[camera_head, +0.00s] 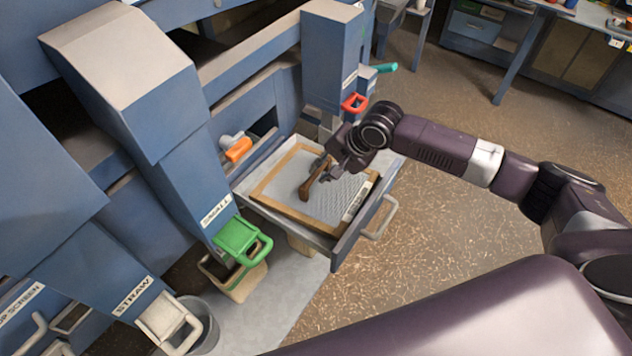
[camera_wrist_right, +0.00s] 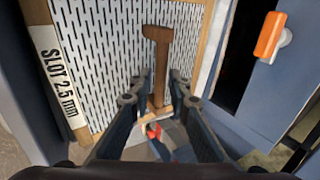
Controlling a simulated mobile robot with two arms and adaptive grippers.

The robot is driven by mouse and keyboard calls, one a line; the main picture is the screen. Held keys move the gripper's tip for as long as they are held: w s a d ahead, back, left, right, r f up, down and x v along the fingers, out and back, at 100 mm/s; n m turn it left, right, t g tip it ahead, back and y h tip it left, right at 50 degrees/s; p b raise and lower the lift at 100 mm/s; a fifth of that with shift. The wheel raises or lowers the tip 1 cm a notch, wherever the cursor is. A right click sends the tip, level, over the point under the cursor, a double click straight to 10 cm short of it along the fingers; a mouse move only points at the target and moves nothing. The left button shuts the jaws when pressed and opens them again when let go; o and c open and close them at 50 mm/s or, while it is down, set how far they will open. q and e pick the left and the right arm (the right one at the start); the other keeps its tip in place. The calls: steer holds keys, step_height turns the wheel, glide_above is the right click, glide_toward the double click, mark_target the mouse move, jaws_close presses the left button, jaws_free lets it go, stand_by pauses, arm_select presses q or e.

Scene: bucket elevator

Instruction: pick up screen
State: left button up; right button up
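The screen (camera_head: 279,182) is a wooden frame around a slotted grey metal sheet, lying in an open drawer. Its sheet also fills the left and top of the right wrist view (camera_wrist_right: 105,60). A brown wooden handle-like piece (camera_head: 311,181) stands on or over the sheet; it shows T-shaped in the right wrist view (camera_wrist_right: 159,60). I cannot tell whether it is fixed to the screen. My right gripper (camera_head: 332,166) is low over the screen, its fingers apart on either side of the brown piece, with small gaps visible. My left gripper is not in view.
The drawer front (camera_head: 362,225) with its grey handle (camera_head: 381,218) juts out to the right. Blue machine housing walls the left and back. An orange handle (camera_head: 238,149), a red handle (camera_head: 354,103) and a green handle (camera_head: 241,238) stick out nearby. Floor is free on the right.

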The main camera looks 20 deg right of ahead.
mark_target(316, 172)
steer(key=shift+w+a+f, duration=0.1)
steer(key=shift+w+f, duration=0.2)
steer(key=shift+w, duration=0.05)
steer(key=p+x, duration=0.1)
steer(key=x, duration=0.1)
steer(key=shift+w+f, duration=0.25)
steer(key=shift+f, duration=0.05)
steer(key=shift+w+a+f, duration=0.1)
steer(key=shift+w+f, duration=0.15)
steer(key=shift+f, duration=0.35)
jaws_close()
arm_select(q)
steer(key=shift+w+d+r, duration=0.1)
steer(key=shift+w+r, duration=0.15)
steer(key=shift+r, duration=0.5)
arm_select(e)
steer(key=shift+w, duration=0.1)
